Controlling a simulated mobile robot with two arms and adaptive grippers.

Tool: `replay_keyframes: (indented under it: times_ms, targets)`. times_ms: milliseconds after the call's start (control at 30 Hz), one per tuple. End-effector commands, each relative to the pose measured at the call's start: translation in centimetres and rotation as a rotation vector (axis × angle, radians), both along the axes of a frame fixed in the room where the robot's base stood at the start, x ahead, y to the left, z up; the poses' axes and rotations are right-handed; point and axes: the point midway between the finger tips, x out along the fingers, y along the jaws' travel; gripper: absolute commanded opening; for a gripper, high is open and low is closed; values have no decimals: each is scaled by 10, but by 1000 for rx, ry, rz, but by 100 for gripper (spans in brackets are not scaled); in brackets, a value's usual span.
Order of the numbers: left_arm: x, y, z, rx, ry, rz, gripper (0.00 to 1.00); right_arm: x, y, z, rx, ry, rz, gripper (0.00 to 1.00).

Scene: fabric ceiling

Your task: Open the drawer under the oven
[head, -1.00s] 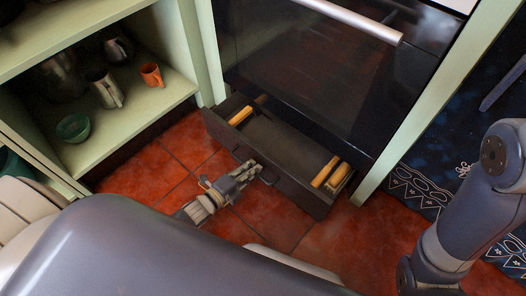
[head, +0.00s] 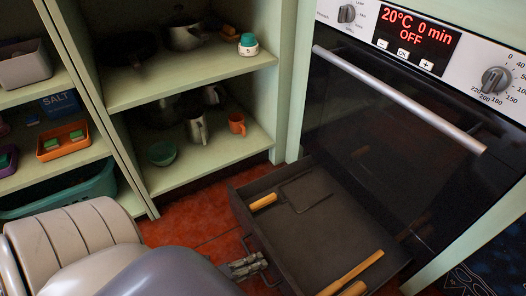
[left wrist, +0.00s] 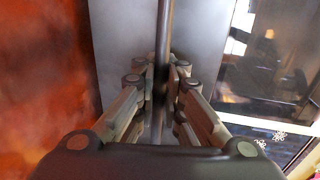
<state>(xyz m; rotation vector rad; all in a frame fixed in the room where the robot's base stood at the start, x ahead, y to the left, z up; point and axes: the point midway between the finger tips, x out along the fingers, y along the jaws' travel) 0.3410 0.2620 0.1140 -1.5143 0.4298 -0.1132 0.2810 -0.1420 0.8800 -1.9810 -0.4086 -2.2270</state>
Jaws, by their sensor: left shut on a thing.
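The drawer (head: 330,232) under the oven (head: 390,130) is pulled well out, with its inside showing. It is dark grey and holds wooden-handled utensils. My left gripper (head: 256,266) is at the drawer's front, shut on the drawer handle (head: 252,246). In the left wrist view, the drawer handle (left wrist: 163,35) is a thin bar running between the closed fingers of my left gripper (left wrist: 161,78), with the grey drawer front behind it. My right gripper is not in view.
Inside the drawer lie a flat spatula (head: 305,190) and other wooden handles (head: 352,275). Green shelves (head: 215,160) with jugs and an orange cup (head: 237,123) stand to the left. Red floor tiles (head: 200,220) show beside the drawer. The oven door is shut.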

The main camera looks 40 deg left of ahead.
Motion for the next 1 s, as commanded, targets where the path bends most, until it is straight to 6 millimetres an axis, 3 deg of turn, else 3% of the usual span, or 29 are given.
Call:
replay_keyframes:
  times_ms: [433, 533, 1000]
  targets:
    - [-1, 1, 1, -1, -4, 1, 0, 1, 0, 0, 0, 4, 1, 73]
    - [-1, 1, 1, -1, -4, 1, 27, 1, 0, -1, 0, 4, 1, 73]
    - [-11, 4, 1, 1, 1, 1, 29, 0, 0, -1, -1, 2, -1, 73]
